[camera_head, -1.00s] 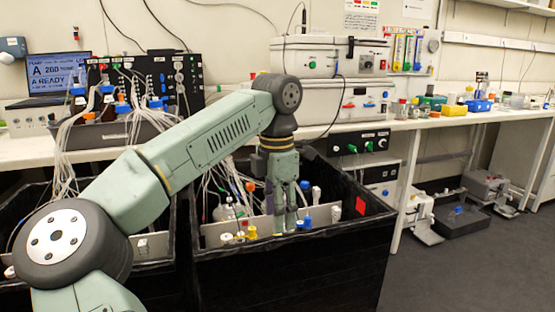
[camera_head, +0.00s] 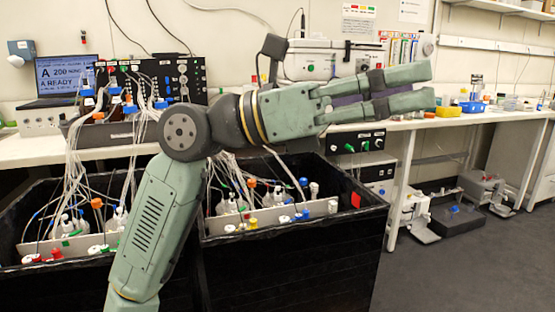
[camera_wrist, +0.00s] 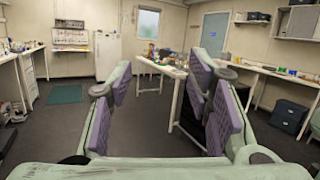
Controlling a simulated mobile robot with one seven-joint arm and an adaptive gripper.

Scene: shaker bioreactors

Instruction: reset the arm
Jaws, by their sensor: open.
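My green arm is folded up in the head view, with its wrist turned to the right. My gripper (camera_head: 428,86) points right, raised in front of the bench and above the right black shaker box (camera_head: 290,262). Its fingers are apart with nothing between them. In the wrist view my gripper (camera_wrist: 155,105) also shows spread fingers with purple pads and only the room between them. The gripper hides part of the white instrument (camera_head: 310,58) on the bench.
The left black box (camera_head: 40,255) and the right one hold several bottles with tubing. A laptop (camera_head: 64,76) and a black control panel (camera_head: 180,80) stand on the white bench (camera_head: 25,150). In the wrist view, the grey floor (camera_wrist: 130,145) ahead is largely clear, with a white table (camera_wrist: 165,70) beyond.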

